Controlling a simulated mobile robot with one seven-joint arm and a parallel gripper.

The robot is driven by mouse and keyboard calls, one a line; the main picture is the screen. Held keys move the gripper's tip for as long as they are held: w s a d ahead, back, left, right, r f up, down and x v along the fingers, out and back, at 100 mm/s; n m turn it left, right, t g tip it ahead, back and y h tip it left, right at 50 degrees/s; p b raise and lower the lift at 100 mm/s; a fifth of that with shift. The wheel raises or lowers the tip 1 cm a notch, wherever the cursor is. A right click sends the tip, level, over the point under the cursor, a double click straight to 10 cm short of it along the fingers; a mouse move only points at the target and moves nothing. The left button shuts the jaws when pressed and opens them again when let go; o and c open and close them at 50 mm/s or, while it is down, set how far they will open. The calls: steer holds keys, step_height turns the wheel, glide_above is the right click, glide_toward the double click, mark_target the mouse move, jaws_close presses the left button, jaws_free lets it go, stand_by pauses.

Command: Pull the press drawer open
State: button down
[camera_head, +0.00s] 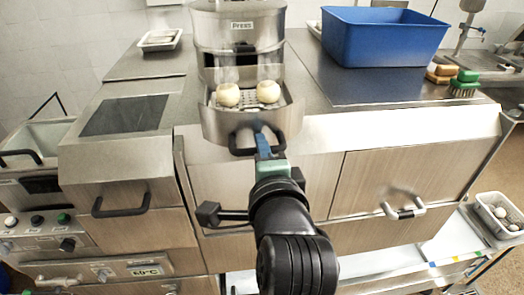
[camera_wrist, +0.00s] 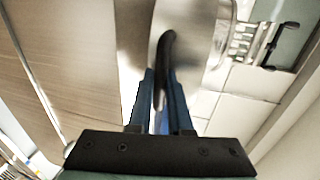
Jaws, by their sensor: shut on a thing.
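The press (camera_head: 240,40) is a steel machine with a "Press" label, standing on the counter. Its perforated drawer (camera_head: 252,125) projects toward me at the base and holds two round pale items (camera_head: 248,93). The drawer's black handle (camera_head: 239,150) is at its front. My gripper (camera_head: 264,146) is at the handle's right part, with its blue fingers closed on it. In the wrist view the two blue fingers (camera_wrist: 160,105) are on either side of the dark handle (camera_wrist: 165,55). The exact finger contact is partly hidden.
A blue bin (camera_head: 383,38) stands on the counter at the right, with sponges and a green brush (camera_head: 465,84) beside it. Cabinet fronts with handles (camera_head: 121,206) lie below the counter. A basket (camera_head: 499,215) with pale items is at the lower right.

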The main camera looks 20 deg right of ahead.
steer(key=shift+f, duration=0.2)
steer(key=c, duration=1.2)
jaws_free()
steer(key=shift+s, duration=0.1)
steer(key=shift+o, duration=0.4)
steer(key=shift+s+r, duration=0.1)
steer(key=p+v, duration=1.2)
steer(key=v, duration=0.1)
steer(key=shift+a+r, duration=0.15)
steer(key=shift+a, duration=0.05)
